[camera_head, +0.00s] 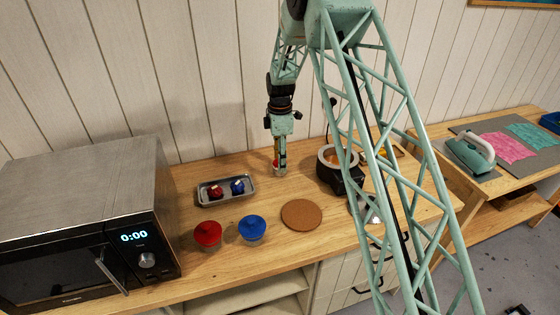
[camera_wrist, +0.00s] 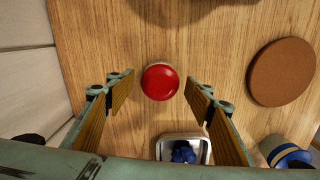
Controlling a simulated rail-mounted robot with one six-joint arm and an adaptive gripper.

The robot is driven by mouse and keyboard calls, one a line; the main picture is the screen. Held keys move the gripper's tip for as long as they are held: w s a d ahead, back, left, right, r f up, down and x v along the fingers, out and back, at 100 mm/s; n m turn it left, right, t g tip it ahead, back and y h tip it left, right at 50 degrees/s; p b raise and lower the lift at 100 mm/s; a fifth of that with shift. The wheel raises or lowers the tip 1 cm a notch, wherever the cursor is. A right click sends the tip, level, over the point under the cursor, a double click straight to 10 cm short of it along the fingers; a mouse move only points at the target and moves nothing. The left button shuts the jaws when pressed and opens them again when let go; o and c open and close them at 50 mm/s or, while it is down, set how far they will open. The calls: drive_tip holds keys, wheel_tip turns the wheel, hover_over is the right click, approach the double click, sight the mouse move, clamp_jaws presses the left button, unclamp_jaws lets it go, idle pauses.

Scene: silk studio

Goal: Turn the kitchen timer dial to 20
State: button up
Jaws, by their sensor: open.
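A small round red-topped object (camera_wrist: 160,82) stands on the wooden counter and lies between my fingers in the wrist view. It looks like the kitchen timer, but no numbers or pointer can be read on it. In the head view only a bit of its red (camera_head: 276,164) shows, mostly hidden by my finger. My gripper (camera_wrist: 162,92) is open, with one finger on each side of the red top and a visible gap on both sides. In the head view my gripper (camera_head: 280,162) points down over it; I cannot tell the exact height.
A microwave (camera_head: 75,225) showing 0:00 stands at left. A metal tray (camera_head: 226,203) holds a red and a blue item. Red-lidded (camera_head: 207,234) and blue-lidded (camera_head: 252,228) jars and a cork mat (camera_head: 303,214) lie in front. A dark pot (camera_head: 340,172) stands close right of my gripper.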

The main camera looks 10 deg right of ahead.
drive_tip(key=shift+f, duration=0.1)
drive_tip(key=shift+c, duration=0.7)
drive_tip(key=c, duration=0.7)
drive_tip(key=shift+m, duration=0.4)
drive_tip(key=m+b, duration=0.2)
drive_tip(key=m, duration=0.1)
drive_tip(key=shift+f+m, duration=0.1)
drive_tip(key=shift+m, duration=0.3)
drive_tip(key=m+b, duration=0.1)
drive_tip(key=m, duration=0.4)
drive_tip(key=shift+m, duration=0.3)
drive_tip(key=o, duration=0.8)
drive_tip(key=shift+o, duration=0.2)
wheel_tip(320, 180, up, 12)
idle(0.6)
